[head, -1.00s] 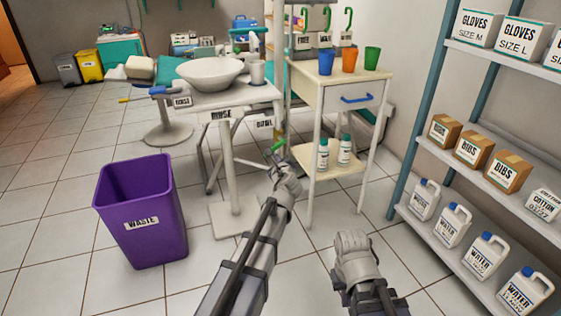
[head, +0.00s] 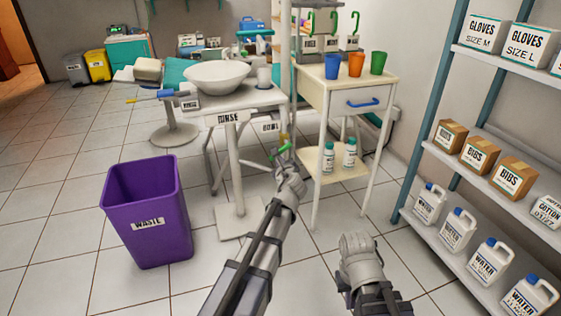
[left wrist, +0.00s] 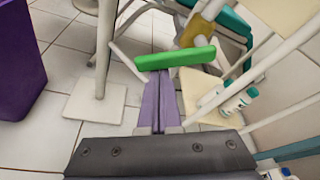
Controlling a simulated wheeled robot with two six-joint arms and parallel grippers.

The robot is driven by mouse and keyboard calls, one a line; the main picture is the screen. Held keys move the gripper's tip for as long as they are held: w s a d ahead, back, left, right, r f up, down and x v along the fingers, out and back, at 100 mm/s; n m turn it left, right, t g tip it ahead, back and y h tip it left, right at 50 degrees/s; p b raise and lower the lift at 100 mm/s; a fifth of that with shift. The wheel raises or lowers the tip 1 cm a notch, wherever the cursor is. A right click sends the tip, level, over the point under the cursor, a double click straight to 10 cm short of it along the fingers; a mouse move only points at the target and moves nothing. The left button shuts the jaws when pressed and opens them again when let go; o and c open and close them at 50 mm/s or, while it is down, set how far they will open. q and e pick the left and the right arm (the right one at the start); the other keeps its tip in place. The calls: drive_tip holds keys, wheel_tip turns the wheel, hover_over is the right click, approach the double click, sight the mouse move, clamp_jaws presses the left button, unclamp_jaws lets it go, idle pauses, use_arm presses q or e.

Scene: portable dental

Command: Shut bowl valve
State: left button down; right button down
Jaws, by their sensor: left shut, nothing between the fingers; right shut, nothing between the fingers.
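The bowl valve has a green handle (head: 281,151) below a sign that seems to read BOWL (head: 268,126), under the rinse stand. In the left wrist view the green handle (left wrist: 175,58) lies nearly crosswise, tilted up at its right end, beside a yellow valve body (left wrist: 203,26). My left gripper (head: 283,162) is shut and empty at the handle. Its purple fingertips (left wrist: 160,76) meet the handle's lower edge in the left wrist view; I cannot tell if they touch. My right gripper (head: 355,240) is low in front of the cart, shut and empty, away from the valve.
A white bowl (head: 216,77) sits on the rinse stand (head: 238,208). A purple waste bin (head: 147,205) stands left on the floor. A cart (head: 340,82) with cups and bottles stands right of the valve, its leg close by. A supply shelf (head: 480,150) lines the right.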

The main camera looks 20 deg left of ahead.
use_arm(q)
drive_tip(key=shift+r, duration=0.2)
drive_tip(key=r+m+p, duration=0.1)
drive_tip(key=a+r+m+g+y+p, duration=0.1)
drive_tip(key=m+p, duration=0.1)
drive_tip(key=shift+s+a, duration=0.1)
drive_tip(key=shift+s, duration=0.3)
idle(0.4)
idle(0.5)
wheel_tip(320, 180, down, 4)
drive_tip(key=b, duration=0.4)
drive_tip(key=p+v, duration=0.3)
drive_tip(key=v, duration=0.7)
drive_tip(key=shift+d, duration=0.25)
drive_tip(key=shift+w, duration=0.1)
